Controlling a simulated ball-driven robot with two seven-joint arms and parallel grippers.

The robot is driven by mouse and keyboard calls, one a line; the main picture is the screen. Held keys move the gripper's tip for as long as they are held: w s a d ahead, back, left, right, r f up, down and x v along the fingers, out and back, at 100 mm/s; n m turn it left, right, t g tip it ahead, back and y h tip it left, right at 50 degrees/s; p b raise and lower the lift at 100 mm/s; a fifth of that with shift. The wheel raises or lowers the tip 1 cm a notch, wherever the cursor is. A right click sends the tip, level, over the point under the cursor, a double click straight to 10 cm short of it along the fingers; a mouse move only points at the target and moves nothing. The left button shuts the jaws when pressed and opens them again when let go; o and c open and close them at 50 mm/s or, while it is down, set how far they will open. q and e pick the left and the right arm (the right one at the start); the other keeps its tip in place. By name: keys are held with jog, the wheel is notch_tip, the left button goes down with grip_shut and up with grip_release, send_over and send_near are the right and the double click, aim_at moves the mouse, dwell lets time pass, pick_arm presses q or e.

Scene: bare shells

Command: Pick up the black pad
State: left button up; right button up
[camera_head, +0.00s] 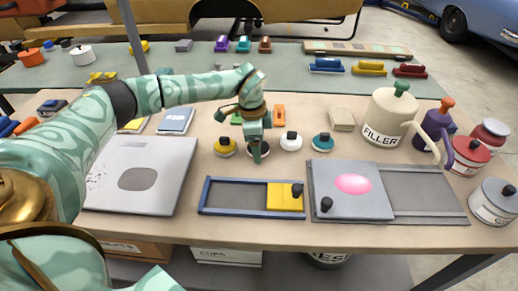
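The black pad (265,149) is a small dark round piece on the near workbench, in a row of similar knobbed pads. My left gripper (254,140) comes down over it from above and hides much of it. The fingers are at or just above the pad's knob; I cannot tell whether they touch it or how far apart they are. My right gripper is not in view.
A yellow pad (225,147) is close on the left; a white pad (291,142) and a teal pad (322,143) are on the right. A blue-framed tray (235,209) with a yellow slider lies in front. The filler can (388,118) stands at the right.

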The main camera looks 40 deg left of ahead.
pick_arm(q)
jog(key=shift+r, duration=0.15)
jog(key=c, duration=1.1)
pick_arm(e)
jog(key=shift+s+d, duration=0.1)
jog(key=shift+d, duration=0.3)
pick_arm(q)
jog(key=shift+r, duration=0.15)
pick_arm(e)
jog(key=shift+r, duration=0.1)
